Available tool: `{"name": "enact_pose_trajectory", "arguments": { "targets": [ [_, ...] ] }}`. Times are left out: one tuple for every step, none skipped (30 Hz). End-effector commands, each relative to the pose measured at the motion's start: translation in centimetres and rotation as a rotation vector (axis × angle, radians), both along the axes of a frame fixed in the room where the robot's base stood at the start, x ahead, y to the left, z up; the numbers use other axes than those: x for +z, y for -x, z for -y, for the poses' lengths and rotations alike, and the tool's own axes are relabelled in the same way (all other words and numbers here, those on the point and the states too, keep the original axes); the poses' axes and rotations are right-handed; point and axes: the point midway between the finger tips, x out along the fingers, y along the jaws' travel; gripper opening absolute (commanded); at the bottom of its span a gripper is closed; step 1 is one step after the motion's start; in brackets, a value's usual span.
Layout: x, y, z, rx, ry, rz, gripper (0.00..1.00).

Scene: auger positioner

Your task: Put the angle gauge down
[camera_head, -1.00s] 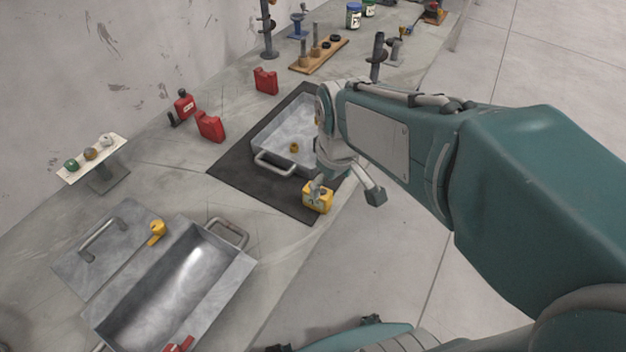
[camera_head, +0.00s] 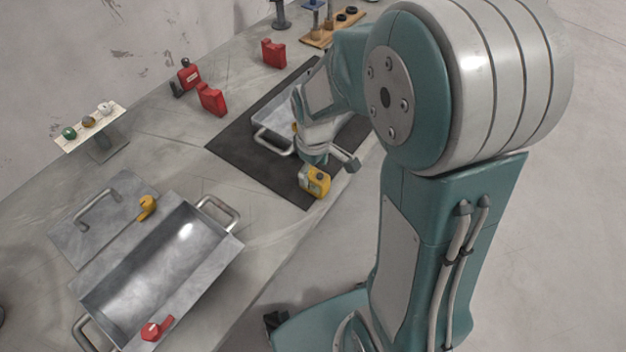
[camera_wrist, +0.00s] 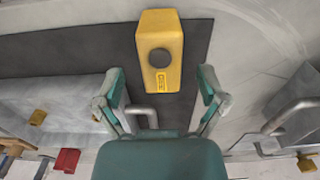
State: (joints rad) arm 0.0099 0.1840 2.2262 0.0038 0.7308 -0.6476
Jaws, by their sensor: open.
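The angle gauge looks to be the yellow block with a round dark dial (camera_wrist: 160,57). It also shows in the head view (camera_head: 314,181), at the near corner of the dark mat (camera_head: 262,166). My gripper (camera_wrist: 160,86) is open, with one finger on each side of the gauge's lower end in the wrist view. No finger is seen touching the gauge. In the head view my gripper is just above and behind the gauge, partly hidden by my own wrist. The gauge's underside is hidden.
A metal tray with a handle (camera_head: 271,141) sits on the mat behind the gauge. An open metal bin (camera_head: 165,262) with a red item (camera_head: 156,329) stands at lower left, beside a flat lid (camera_head: 103,220). Bare bench lies left of the mat.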

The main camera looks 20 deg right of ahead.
Motion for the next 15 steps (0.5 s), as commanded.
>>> {"name": "enact_pose_trajectory", "arguments": {
  "targets": [
    [-0.9,0.2,0.0,-0.001,0.000,-0.005,0.91],
    [-1.4,0.2,0.0,-0.001,0.001,-0.006,0.91],
    [-2.1,0.3,-0.1,0.000,0.001,-0.006,0.91],
    [-2.6,0.4,-0.1,0.000,0.001,-0.007,0.91],
    [-3.0,0.3,-0.2,0.000,0.002,-0.005,0.91],
    [-3.5,0.3,-0.2,0.000,0.003,-0.005,0.91],
    [-3.8,0.3,-0.2,0.000,0.003,-0.004,0.91],
    [-4.0,0.3,-0.2,0.000,0.002,-0.003,0.91],
    [-4.2,0.3,-0.2,0.000,0.003,-0.003,0.91],
    [-4.3,0.3,-0.3,0.000,0.003,-0.002,0.91],
    [-4.4,0.3,-0.3,0.000,0.003,-0.001,0.91],
    [-4.4,0.2,-0.3,0.000,0.003,0.000,0.91],
    [-4.4,0.2,-0.2,0.000,0.003,0.000,0.91],
    [-4.4,0.2,-0.2,0.000,0.003,0.000,0.91],
    [-4.3,0.2,-0.2,0.000,0.003,0.000,0.91]
  ]
}}
